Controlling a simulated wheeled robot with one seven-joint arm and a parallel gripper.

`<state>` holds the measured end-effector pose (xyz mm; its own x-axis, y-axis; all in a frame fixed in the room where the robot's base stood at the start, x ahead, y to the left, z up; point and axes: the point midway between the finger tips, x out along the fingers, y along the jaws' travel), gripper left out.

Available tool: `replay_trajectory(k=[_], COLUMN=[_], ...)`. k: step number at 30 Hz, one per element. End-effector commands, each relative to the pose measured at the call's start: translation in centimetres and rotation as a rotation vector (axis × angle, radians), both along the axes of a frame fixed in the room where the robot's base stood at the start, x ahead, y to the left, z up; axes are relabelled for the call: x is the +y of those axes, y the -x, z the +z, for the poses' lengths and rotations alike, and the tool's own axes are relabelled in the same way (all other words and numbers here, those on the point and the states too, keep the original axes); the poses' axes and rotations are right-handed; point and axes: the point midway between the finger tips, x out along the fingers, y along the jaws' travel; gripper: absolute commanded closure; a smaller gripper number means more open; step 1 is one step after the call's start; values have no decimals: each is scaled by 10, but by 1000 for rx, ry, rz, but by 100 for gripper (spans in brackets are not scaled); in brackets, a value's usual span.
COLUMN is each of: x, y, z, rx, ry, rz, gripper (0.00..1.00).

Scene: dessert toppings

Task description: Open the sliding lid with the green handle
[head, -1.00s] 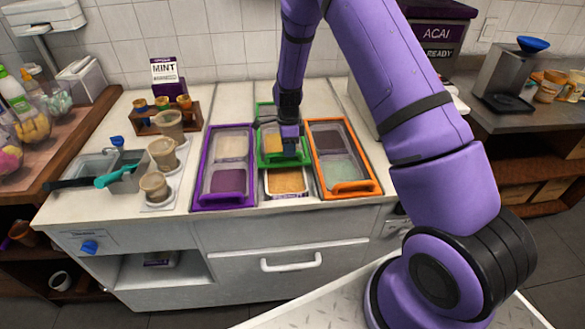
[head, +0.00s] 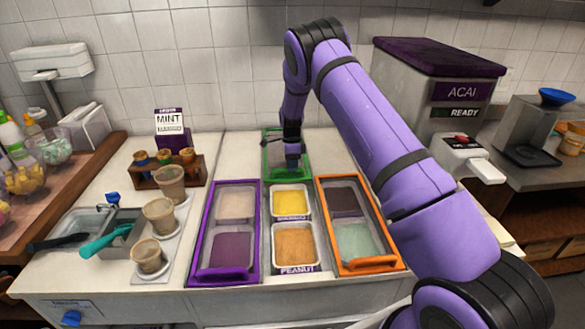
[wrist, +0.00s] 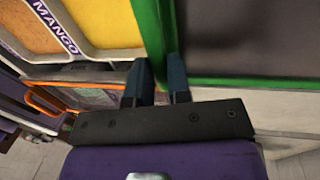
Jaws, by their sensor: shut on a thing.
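The green-framed sliding lid (head: 271,148) lies at the back of the middle column, behind the bins. My gripper (head: 292,164) is at its front edge, shut on the green handle. In the wrist view, the green bar (wrist: 153,38) runs to the gap between my two fingers (wrist: 160,82), with the dark lid panel (wrist: 240,35) to its right. The yellow mango bin (head: 290,201) and the tan peanut bin (head: 295,246) are both uncovered in front of the lid. My fingers hide part of the handle.
A purple-framed lid (head: 254,232) covers the left bins and an orange-framed lid (head: 374,224) the right bins. The ACAI machine (head: 430,100) stands right; the tiled wall is behind.

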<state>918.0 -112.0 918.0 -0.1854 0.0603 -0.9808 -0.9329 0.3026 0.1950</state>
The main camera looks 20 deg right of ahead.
Motion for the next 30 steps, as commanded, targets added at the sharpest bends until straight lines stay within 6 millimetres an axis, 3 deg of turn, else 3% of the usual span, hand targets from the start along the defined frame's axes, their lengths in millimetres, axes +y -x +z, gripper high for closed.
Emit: replay_trajectory(k=[12,13,15,16,25,30], x=[0,0,0,0,0,-2], y=[-1,-1,-1,-1,-1,-5], z=[-1,0,0,0,2,20], rx=[0,0,0,0,0,-2], ry=[0,0,0,0,0,1], rz=[-1,-1,-1,-1,0,0], gripper=[100,75,59,57,57,57])
